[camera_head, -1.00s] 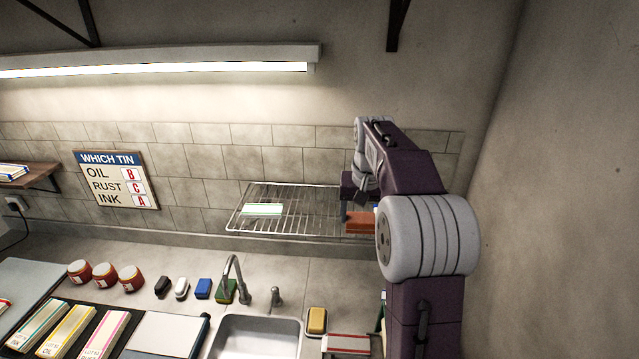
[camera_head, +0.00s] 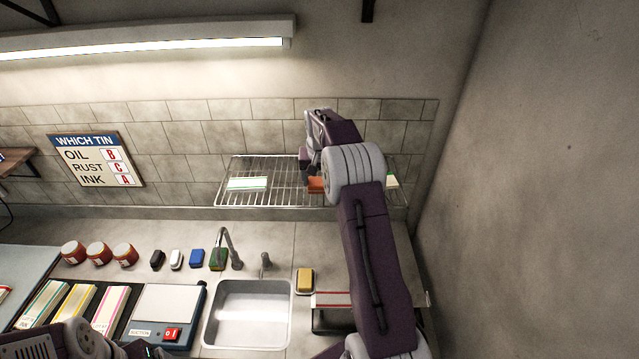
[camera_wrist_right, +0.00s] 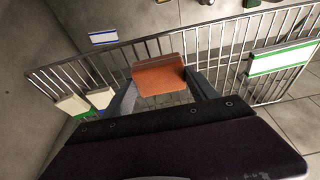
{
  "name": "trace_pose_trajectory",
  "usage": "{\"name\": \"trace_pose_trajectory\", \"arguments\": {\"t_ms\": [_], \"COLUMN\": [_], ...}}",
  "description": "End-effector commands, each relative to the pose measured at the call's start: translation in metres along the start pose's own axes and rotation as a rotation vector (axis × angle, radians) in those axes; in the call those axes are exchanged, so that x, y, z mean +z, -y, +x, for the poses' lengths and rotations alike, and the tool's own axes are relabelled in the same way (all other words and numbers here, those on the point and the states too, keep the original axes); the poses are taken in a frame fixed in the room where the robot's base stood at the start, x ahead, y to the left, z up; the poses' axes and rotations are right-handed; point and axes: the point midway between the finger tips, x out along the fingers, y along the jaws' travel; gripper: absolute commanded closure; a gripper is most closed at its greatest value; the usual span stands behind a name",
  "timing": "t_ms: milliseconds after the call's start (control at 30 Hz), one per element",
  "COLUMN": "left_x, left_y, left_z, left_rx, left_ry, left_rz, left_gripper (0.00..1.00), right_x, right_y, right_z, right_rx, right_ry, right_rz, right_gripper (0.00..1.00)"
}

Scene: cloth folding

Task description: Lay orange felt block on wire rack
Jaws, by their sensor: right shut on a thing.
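The orange felt block (camera_head: 316,185) is held by my right gripper (camera_head: 312,168) in the head view, partly hidden behind my right arm. In the right wrist view the orange felt block (camera_wrist_right: 160,75) sits between the two fingers of my right gripper (camera_wrist_right: 162,90), which is shut on it. The wire rack (camera_head: 240,206) is mounted at the back wall. The block is over the rack's middle; I cannot tell whether it touches the wires. The rack's bars (camera_wrist_right: 222,45) show around it in the wrist view. My left arm shows at lower left; its fingers are unclear.
A green-striped white block (camera_head: 247,184) lies on the rack's left part; another (camera_head: 392,180) is at its right. The tap (camera_head: 232,250) and sink (camera_head: 250,312) are below. Bare rack wires lie between the left block and my gripper. A yellow sponge (camera_head: 305,281) is beside the sink.

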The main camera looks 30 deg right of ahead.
Motion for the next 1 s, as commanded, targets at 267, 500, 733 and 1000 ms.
{"name": "trace_pose_trajectory", "arguments": {"t_ms": [267, 500, 733, 1000], "left_x": [-0.002, -0.002, -0.002, 0.000], "left_y": [0.000, 0.000, 0.000, 0.000], "left_z": [-0.021, -0.019, -0.019, 0.001], "left_rx": [0.000, 0.000, 0.000, 0.000], "left_ry": [-0.001, -0.001, -0.001, -0.001], "left_rz": [0.000, 0.000, 0.000, 0.000], "left_gripper": [0.11, 0.11, 0.11, 0.11], "right_x": [0.010, 0.010, 0.010, 0.010], "right_y": [0.000, 0.000, -0.001, 0.000], "right_z": [0.031, 0.031, 0.031, 0.001], "right_rx": [0.000, 0.000, 0.000, -0.001], "right_ry": [0.003, 0.003, 0.003, -0.005], "right_rz": [0.000, 0.000, 0.000, 0.000], "right_gripper": [0.72, 0.11, 0.11, 0.11]}}
